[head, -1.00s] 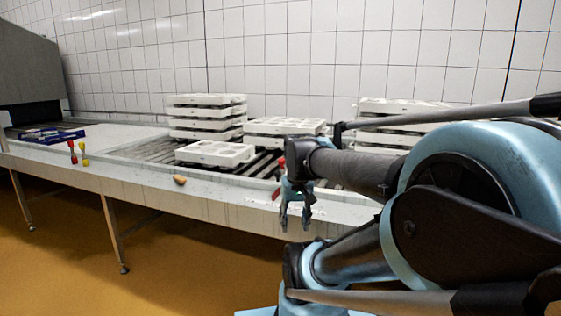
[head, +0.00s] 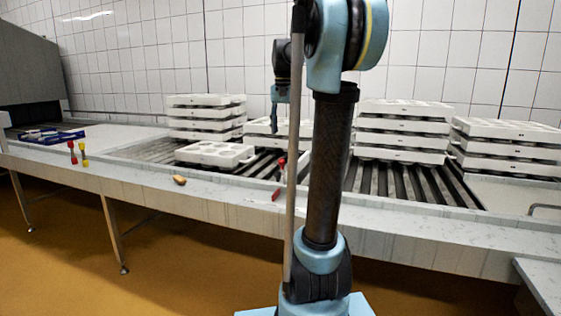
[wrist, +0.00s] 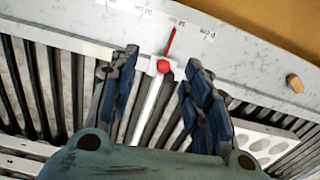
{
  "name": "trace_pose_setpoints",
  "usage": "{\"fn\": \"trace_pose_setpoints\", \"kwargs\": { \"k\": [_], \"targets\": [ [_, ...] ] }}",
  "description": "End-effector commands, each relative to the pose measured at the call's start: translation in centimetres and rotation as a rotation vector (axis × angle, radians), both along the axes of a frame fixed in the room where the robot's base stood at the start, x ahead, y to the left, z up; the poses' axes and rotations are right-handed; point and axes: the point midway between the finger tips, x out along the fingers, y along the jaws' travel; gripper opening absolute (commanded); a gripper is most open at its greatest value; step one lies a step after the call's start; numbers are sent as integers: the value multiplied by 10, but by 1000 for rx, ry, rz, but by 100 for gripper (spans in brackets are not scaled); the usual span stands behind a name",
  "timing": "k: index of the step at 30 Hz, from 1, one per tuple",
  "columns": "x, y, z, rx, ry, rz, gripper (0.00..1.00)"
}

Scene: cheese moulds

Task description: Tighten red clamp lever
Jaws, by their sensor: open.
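The red clamp lever (head: 276,194) is on the front rail of the roller bed, beside a red ball knob (head: 282,163), partly behind my arm. In the wrist view the lever (wrist: 171,42) is a thin red bar standing out across the pale rail, with the red knob (wrist: 164,67) at its lower end on a pale bar. My gripper (head: 274,112) is raised above the roller bed. In the wrist view its open, empty blue fingers (wrist: 160,72) frame the knob from either side. It appears above them, without visible contact.
White mould stacks stand on the rollers, with a low mould (head: 215,153) left of the lever and a tall stack (head: 403,130) to the right. A tan piece (head: 179,180) lies on the front ledge. Red (head: 72,152) and yellow (head: 84,154) upright items stand further left.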

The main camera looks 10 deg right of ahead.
Motion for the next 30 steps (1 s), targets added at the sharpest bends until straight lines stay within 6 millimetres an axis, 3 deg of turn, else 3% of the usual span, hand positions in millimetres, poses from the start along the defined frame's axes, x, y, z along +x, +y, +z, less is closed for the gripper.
{"fn": "trace_pose_setpoints", "kwargs": {
  "k": [1, 6, 14, 20, 30],
  "targets": [
    [15, -1, 8, 1, 5, -17, 44],
    [47, -5, 22, 2, 23, -66, 44],
    [62, -6, 25, 3, 31, -90, 44],
    [62, -6, 1, 3, 31, -89, 44],
    [62, -6, -59, 3, 31, -88, 44]
  ]
}}
